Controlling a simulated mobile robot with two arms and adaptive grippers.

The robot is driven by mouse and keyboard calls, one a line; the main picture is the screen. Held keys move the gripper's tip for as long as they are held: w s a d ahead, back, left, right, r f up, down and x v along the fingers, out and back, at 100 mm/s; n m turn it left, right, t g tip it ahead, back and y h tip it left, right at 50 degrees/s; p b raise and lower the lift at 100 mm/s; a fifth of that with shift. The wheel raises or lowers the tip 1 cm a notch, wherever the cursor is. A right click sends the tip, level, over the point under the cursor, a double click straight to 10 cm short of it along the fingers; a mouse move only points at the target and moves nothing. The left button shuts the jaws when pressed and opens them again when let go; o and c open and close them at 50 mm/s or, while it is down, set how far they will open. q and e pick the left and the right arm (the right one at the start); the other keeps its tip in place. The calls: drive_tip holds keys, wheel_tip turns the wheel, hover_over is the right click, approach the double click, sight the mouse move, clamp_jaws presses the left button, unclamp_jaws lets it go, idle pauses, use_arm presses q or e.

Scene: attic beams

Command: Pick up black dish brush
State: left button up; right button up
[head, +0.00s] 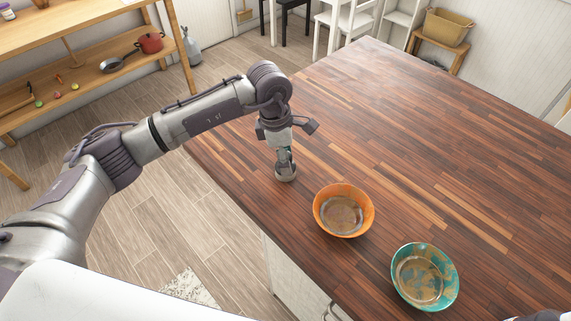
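My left gripper (285,158) points down over the left edge area of the wooden table (400,130). Directly at its tips is a small dark grey thing with a rounded base (286,175), which may be the black dish brush. It touches or nearly touches the tabletop, and the gripper covers its upper part. I cannot tell whether the fingers are closed around it. No other dish brush shows clearly. My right gripper is not recognisable in view.
An orange bowl (343,211) stands just right of and nearer than the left gripper. A teal and brown bowl (425,277) stands farther right, near the front edge. The table's far and right parts are clear. A wooden shelf (100,75) stands at the left.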

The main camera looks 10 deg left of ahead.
sight(290, 156)
use_arm(q)
clamp_jaws()
use_arm(e)
drive_tip(key=shift+w+a, duration=0.15)
drive_tip(key=shift+w, duration=0.3)
use_arm(q)
drive_tip(key=shift+r, duration=0.1)
drive_tip(key=shift+w+r, duration=0.1)
drive_tip(key=shift+r, duration=0.15)
drive_tip(key=r, duration=0.1)
drive_tip(key=r+b, duration=0.2)
drive_tip(key=shift+s+d+r, duration=0.3)
drive_tip(key=shift+s+r, duration=0.05)
drive_tip(key=s+d+r+b, duration=0.3)
drive_tip(key=s+d+r, duration=0.3)
drive_tip(key=s, duration=0.2)
drive_tip(key=shift+s+d+r, duration=0.2)
drive_tip(key=shift+d+r, duration=0.1)
drive_tip(key=shift+d, duration=0.1)
use_arm(e)
drive_tip(key=shift+f, duration=2.65)
